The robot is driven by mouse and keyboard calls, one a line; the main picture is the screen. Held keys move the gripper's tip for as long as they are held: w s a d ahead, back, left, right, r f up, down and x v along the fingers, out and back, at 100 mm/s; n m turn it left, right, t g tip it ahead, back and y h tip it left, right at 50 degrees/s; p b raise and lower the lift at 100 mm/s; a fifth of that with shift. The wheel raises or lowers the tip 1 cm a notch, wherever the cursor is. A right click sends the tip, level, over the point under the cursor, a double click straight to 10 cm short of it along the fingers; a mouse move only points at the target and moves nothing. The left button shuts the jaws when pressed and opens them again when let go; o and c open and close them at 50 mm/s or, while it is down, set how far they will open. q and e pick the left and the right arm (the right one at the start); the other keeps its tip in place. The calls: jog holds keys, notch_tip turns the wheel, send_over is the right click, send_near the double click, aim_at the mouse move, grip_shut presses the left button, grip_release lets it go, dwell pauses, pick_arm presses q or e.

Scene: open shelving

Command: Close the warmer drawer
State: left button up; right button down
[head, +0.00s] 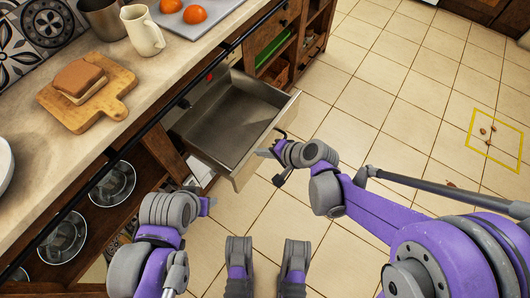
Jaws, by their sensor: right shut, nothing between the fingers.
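The warmer drawer (228,128) is a grey metal drawer pulled well out from under the counter. Its inside looks empty. Its pale front panel (246,168) faces right, and a dark handle (281,134) shows at its outer side, partly hidden by my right gripper. My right gripper (266,152) is shut and empty at the drawer's front panel, near the handle. I cannot tell whether it touches the panel. My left gripper (207,203) is low in the picture, left of and below the drawer front. Its fingers are too small and turned to read.
The counter (150,85) carries a cutting board (90,95) with a sandwich, a cream pitcher (143,32), a metal pot (103,18) and a tray with orange items. Glass bowls (112,184) sit on shelves below. The tiled floor (375,85) at right is mostly clear.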

jog(key=w+a, duration=0.6)
jog(key=a, duration=0.5)
jog(key=w+a, duration=0.7)
jog(key=a, duration=0.5)
jog(key=shift+w, duration=0.15)
jog(key=shift+r, duration=0.1)
